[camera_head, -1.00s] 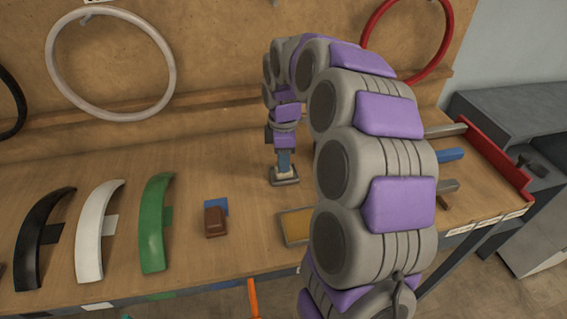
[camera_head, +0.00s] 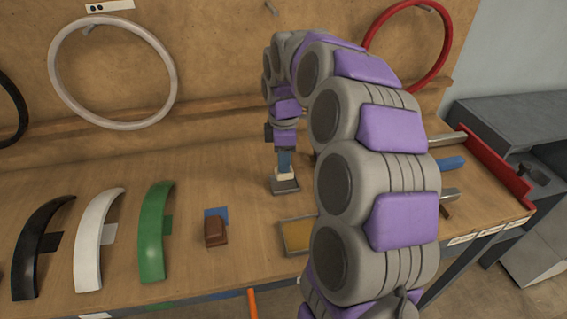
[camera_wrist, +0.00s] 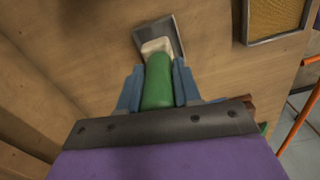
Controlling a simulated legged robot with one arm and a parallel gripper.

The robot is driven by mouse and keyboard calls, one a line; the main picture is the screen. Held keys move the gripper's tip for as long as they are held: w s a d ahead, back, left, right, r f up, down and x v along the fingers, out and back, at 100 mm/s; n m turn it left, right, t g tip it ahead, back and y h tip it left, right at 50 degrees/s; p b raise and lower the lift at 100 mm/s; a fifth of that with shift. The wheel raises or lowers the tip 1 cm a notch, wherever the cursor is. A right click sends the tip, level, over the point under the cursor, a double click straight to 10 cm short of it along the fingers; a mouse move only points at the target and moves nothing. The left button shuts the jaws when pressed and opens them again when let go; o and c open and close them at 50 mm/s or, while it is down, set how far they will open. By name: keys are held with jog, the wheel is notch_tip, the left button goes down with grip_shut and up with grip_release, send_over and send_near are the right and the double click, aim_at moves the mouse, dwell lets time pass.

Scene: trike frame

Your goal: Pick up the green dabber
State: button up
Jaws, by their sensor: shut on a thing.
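The green dabber (camera_wrist: 158,80) shows in the wrist view as a green rounded handle with a pale white end (camera_wrist: 157,46). My gripper (camera_wrist: 158,88) is shut on its green handle, with a blue finger on each side. The white end is at a small grey tray (camera_wrist: 179,33); I cannot tell whether it touches the tray. In the head view my gripper (camera_head: 285,162) points down over the same tray (camera_head: 286,187), and the green handle is hidden by the fingers.
A shallow tray with a tan pad (camera_head: 298,235) and a brown block (camera_head: 215,231) lie nearer the bench front. Black, white and green (camera_head: 153,240) curved fenders lie at left. A red rack (camera_head: 495,170) stands at right. Bare wood lies left of my gripper.

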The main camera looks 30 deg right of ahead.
jog(key=s+a+r, duration=0.1)
jog(key=s+a, duration=0.1)
jog(key=s, duration=0.5)
jog(key=s+a+b, duration=0.1)
jog(key=s+a, duration=0.1)
jog(key=s, duration=0.6)
jog(key=shift+s+a+r, duration=0.2)
jog(key=shift+a+r, duration=0.1)
jog(key=shift+r, duration=0.1)
jog(key=shift+f, duration=0.1)
dwell(1.2)
jog(key=shift+s+d+f+b, duration=0.15)
jog(key=shift+s+f+b, duration=0.05)
jog(key=shift+f+b, duration=0.25)
jog(key=shift+s+d+f+b, duration=0.2)
jog(key=shift+f+b, duration=0.15)
jog(key=shift+f, duration=0.2)
jog(key=shift+s+d+f+b, duration=0.1)
jog(key=shift+s+f+b, duration=0.1)
jog(key=shift+f+b, duration=0.25)
jog(key=shift+f, duration=0.6)
dwell(1.0)
jog(key=shift+r, duration=0.1)
notch_tip(320, 180, up, 7)
jog(key=p, duration=0.3)
dwell(0.5)
dwell(0.5)
